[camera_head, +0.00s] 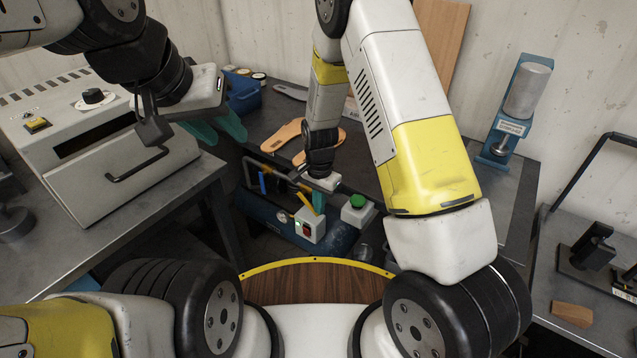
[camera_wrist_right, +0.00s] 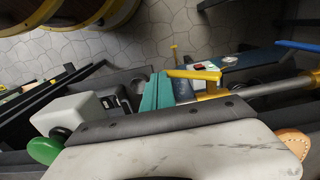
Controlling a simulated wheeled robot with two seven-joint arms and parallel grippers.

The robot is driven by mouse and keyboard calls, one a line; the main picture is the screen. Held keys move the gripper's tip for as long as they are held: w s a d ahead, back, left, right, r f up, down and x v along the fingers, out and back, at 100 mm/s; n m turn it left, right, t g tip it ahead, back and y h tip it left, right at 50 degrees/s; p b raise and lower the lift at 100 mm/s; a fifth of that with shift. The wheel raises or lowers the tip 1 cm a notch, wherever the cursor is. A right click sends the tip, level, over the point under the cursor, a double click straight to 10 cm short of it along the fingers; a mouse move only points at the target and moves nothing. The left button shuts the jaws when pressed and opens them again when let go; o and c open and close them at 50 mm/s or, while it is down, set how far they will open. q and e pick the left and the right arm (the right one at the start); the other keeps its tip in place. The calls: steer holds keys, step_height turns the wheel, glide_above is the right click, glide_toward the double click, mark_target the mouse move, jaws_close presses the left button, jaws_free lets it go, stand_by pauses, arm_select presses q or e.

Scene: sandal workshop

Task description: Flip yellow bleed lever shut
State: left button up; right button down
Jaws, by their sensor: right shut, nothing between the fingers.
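The yellow bleed lever (camera_head: 305,199) is on the blue compressor tank (camera_head: 268,214), just left of my right gripper (camera_head: 318,207) in the head view. In the right wrist view the lever (camera_wrist_right: 193,74) is a yellow bar running sideways from a yellow fitting on a metal pipe. My right gripper's teal fingers (camera_wrist_right: 169,90) are shut and empty, close beside the bar's left end; I cannot tell if they touch it. My left gripper (camera_head: 216,128) is open and empty, with its two teal fingers apart, in front of the white oven.
A box with a red switch (camera_head: 309,227) and a box with a green button (camera_head: 358,208) stand close to the lever. A blue lever (camera_head: 263,183) is at the left. Sandal soles (camera_head: 282,136) lie on the bench behind. The white oven (camera_head: 120,175) stands left.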

steer(key=shift+r, duration=0.1)
step_height(320, 180, up, 8)
steer(key=shift+f, duration=0.2)
stand_by(0.3)
